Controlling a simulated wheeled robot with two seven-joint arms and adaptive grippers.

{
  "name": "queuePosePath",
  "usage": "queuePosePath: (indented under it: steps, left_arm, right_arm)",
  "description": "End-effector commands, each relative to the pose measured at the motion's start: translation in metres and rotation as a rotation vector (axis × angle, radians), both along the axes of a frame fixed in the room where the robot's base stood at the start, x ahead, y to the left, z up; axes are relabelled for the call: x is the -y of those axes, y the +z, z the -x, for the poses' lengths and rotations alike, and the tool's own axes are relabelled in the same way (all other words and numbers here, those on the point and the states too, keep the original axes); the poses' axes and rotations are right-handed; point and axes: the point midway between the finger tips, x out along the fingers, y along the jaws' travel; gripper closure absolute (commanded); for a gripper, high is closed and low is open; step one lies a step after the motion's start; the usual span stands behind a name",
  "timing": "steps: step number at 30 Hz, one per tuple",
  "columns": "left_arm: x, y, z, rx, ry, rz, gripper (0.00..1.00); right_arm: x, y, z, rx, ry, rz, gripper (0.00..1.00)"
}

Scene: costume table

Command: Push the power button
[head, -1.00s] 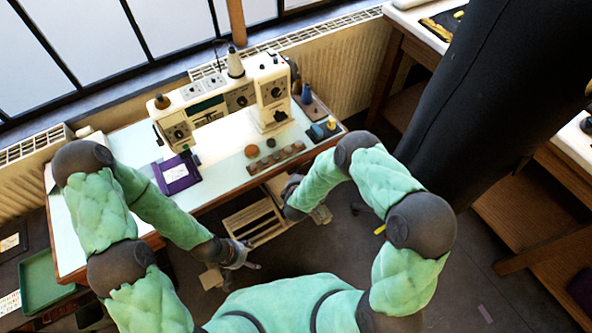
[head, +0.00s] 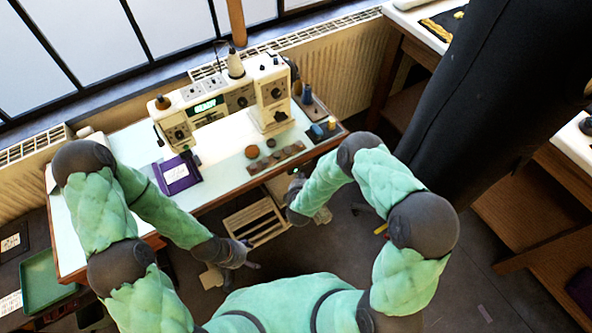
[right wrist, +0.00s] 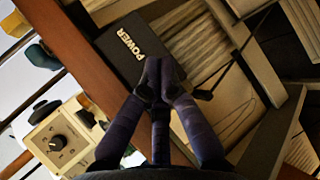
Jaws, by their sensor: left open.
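A dark box labelled POWER (right wrist: 135,50) sits under the wooden table edge in the right wrist view. My right gripper (right wrist: 158,72) has its fingers together, with the tips over the lower part of this box. The fingers hide that part, so I cannot see the button or tell whether they touch it. In the head view, my right gripper (head: 293,186) is below the table's front edge, partly hidden by my arm. My left gripper (head: 252,258) is open and empty, low in front of the table. The sewing machine's display (head: 205,106) glows green.
The sewing machine (head: 240,98) stands on the pale table (head: 118,205) with a purple item (head: 178,174) and several small round pieces. A slatted wooden crate (head: 255,222) is under the table. A large dark hanging shape (head: 470,100) stands at the right.

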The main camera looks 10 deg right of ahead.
Motion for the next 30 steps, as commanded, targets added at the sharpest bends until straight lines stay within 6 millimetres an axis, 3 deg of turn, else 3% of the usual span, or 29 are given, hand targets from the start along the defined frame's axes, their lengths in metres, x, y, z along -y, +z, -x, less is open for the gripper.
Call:
queuePosePath:
  steps: [21, 30]
  left_arm:
    - [0.0, 0.009, 0.0, 0.0, 0.0, 0.0, 0.31]
    - [0.0, 0.009, 0.0, 0.0, 0.0, 0.0, 0.31]
  right_arm:
    - [0.02, 0.0, 0.053, -0.003, -0.001, 0.0, 1.0]
    - [0.02, 0.0, 0.056, 0.0, 0.0, 0.0, 1.0]
